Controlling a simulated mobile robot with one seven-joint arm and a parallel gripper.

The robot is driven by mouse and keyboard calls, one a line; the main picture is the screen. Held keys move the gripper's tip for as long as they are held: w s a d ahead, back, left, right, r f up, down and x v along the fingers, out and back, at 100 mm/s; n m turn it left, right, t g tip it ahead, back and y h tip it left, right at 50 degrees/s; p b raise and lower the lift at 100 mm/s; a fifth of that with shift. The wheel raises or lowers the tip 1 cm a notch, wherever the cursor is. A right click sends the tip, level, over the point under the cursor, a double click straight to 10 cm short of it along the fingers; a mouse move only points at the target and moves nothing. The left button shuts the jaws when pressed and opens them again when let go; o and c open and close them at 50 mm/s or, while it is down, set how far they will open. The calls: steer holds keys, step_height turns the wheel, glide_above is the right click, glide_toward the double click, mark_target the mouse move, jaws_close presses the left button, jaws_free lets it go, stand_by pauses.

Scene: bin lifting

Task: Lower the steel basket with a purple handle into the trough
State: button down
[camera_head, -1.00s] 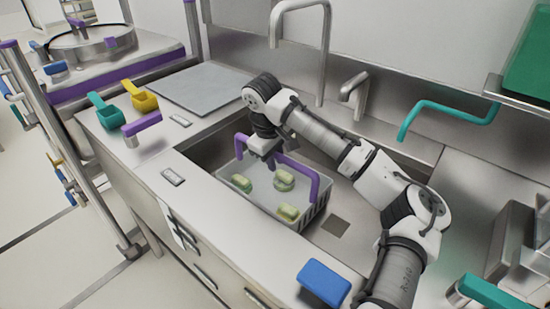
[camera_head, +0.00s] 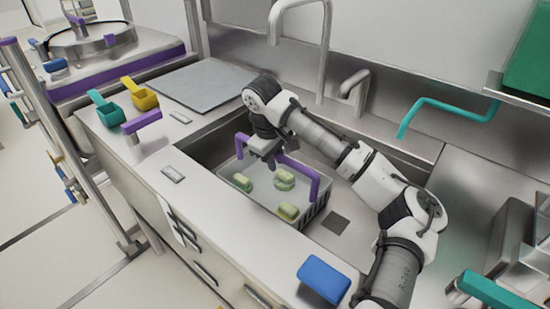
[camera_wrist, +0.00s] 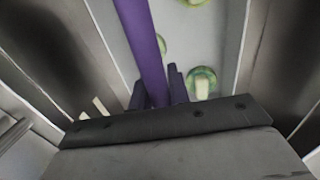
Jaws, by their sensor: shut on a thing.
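The steel basket (camera_head: 262,204) with a purple handle (camera_head: 303,172) is inside the sink trough (camera_head: 208,152) in the head view. It holds a few pale green items (camera_head: 288,211). My gripper (camera_head: 268,158) is shut on the purple handle from above. In the wrist view the handle (camera_wrist: 142,45) runs between the two dark fingers (camera_wrist: 161,92), with the basket floor and green items below it. The basket looks about level. Its underside is hidden, so I cannot tell whether it touches the trough floor.
A blue block (camera_head: 324,280) lies on the front counter edge. Teal (camera_head: 106,108) and yellow (camera_head: 140,95) scoops and a purple-handled item (camera_head: 140,123) stand on the left counter. A tall faucet (camera_head: 325,50) rises behind the trough. A dark square (camera_head: 335,223) shows on the trough floor right of the basket.

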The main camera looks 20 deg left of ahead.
steer(key=shift+f, duration=0.15)
steer(key=shift+c, duration=0.2)
jaws_free()
steer(key=shift+s+f, duration=0.1)
steer(key=shift+f, duration=0.05)
step_height(320, 180, up, 14)
steer(key=p, duration=1.2)
steer(key=shift+r+p, duration=0.2)
steer(key=shift+p, duration=0.2)
